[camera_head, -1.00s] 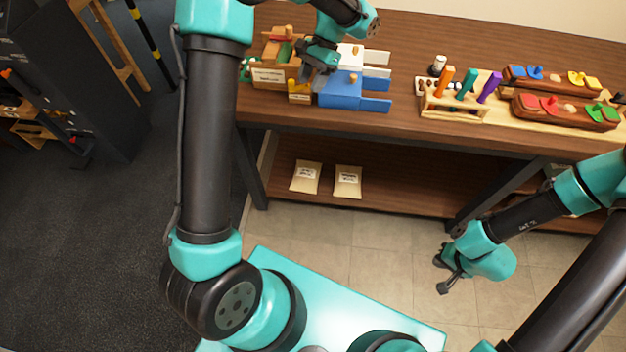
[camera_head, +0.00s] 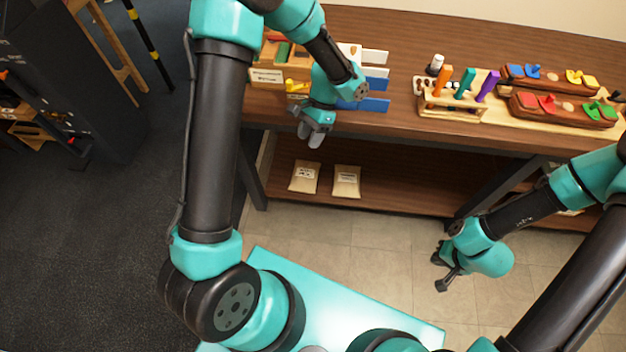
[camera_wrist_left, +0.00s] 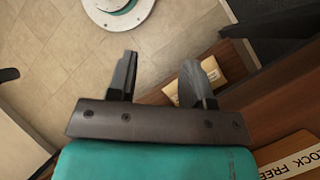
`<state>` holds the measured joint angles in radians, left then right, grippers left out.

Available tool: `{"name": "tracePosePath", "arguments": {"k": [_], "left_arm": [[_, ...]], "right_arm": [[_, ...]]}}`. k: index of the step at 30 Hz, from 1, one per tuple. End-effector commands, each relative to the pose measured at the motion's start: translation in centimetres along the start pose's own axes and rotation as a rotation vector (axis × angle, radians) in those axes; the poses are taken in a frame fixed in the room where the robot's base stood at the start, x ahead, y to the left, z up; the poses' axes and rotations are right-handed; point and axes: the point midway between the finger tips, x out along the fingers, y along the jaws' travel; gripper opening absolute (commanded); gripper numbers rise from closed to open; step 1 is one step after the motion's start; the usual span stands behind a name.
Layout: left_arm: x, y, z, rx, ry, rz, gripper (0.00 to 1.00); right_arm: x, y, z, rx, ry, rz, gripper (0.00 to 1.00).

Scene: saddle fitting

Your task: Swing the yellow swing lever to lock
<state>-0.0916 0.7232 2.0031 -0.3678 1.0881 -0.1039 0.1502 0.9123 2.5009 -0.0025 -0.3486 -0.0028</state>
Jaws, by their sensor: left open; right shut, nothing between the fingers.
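A yellow lever (camera_head: 297,85) shows on a small wooden block at the table's front left, partly behind my left arm. Its exact angle is too small to tell. My left gripper (camera_head: 307,136) is open and empty, in front of the table edge and apart from the lever. In the left wrist view its two fingers (camera_wrist_left: 158,82) stand apart with nothing between them. A wooden piece with a label reading "LOCK FREE" (camera_wrist_left: 297,162) shows at the lower right there; the lever is not visible in that view. My right gripper (camera_head: 447,277) is shut and empty, low over the floor.
A wooden rack (camera_head: 452,103) with coloured pegs and boards with coloured levers (camera_head: 565,110) stand to the right. Two labelled packets (camera_head: 347,181) lie on the lower shelf.

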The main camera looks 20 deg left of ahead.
Motion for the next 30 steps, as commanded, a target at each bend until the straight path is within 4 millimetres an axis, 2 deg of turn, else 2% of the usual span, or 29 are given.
{"name": "tracePosePath", "arguments": {"k": [15, 30], "left_arm": [[7.5, 1.9, -1.7, -0.065, 0.173, 0.115, 0.46], [12.9, 3.2, -2.8, -0.202, 0.362, 0.211, 0.46]], "right_arm": [[0.0, 0.0, 0.0, 0.0, 0.0, 0.0, 0.0], [0.0, 0.0, 0.0, 0.0, 0.0, 0.0, 0.0]]}}
